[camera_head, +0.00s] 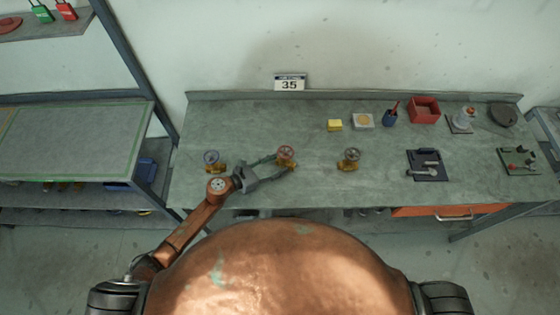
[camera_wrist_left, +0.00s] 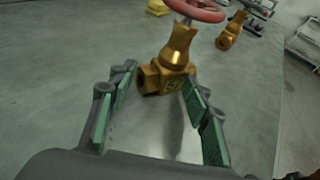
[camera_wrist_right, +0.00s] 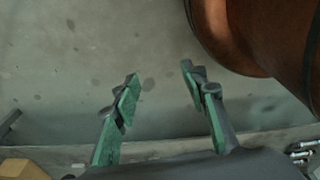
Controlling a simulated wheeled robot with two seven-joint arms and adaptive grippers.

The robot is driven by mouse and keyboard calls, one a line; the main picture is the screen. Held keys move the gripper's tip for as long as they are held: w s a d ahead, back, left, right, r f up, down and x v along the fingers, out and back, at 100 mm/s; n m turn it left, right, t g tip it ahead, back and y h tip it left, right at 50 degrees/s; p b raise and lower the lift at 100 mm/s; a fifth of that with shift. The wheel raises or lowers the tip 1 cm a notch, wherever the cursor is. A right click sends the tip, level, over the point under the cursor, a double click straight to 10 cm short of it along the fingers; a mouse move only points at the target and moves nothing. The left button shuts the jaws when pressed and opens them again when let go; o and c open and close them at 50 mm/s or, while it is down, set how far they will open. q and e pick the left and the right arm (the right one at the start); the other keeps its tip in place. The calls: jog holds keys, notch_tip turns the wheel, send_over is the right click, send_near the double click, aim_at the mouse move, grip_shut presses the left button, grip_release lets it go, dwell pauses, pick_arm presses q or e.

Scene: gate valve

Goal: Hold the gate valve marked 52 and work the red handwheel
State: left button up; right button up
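Three brass gate valves stand on the grey bench. The middle valve (camera_head: 288,165) has a red handwheel (camera_head: 285,152); its brass body (camera_wrist_left: 172,74) and handwheel (camera_wrist_left: 196,10) also show in the left wrist view. A mark on its body is too small to read. My left gripper (camera_head: 276,168) is open, its fingers on either side of this valve's body near the fingertips, with gaps visible; it also shows in the left wrist view (camera_wrist_left: 157,80). My right gripper (camera_wrist_right: 160,74) is open and empty in the right wrist view, and outside the head view.
A valve with a bluish handwheel (camera_head: 211,157) stands left, and one with a dark handwheel (camera_head: 350,155) right. A sign (camera_head: 290,83) reading 35 is at the back. A yellow block (camera_head: 335,125), red bin (camera_head: 424,108) and dark fixture (camera_head: 427,166) sit to the right.

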pick_arm(q)
jog(key=shift+d, duration=0.15)
jog(key=shift+c, duration=0.4)
jog(key=c, duration=0.8)
grip_shut()
pick_arm(e)
jog(key=shift+s+a+f, duration=0.15)
jog(key=shift+s, duration=0.65)
pick_arm(q)
jog(key=shift+c, duration=0.8)
grip_release()
jog(key=o, duration=1.4)
jog(key=shift+o, duration=0.3)
pick_arm(e)
jog(key=shift+s, duration=0.1)
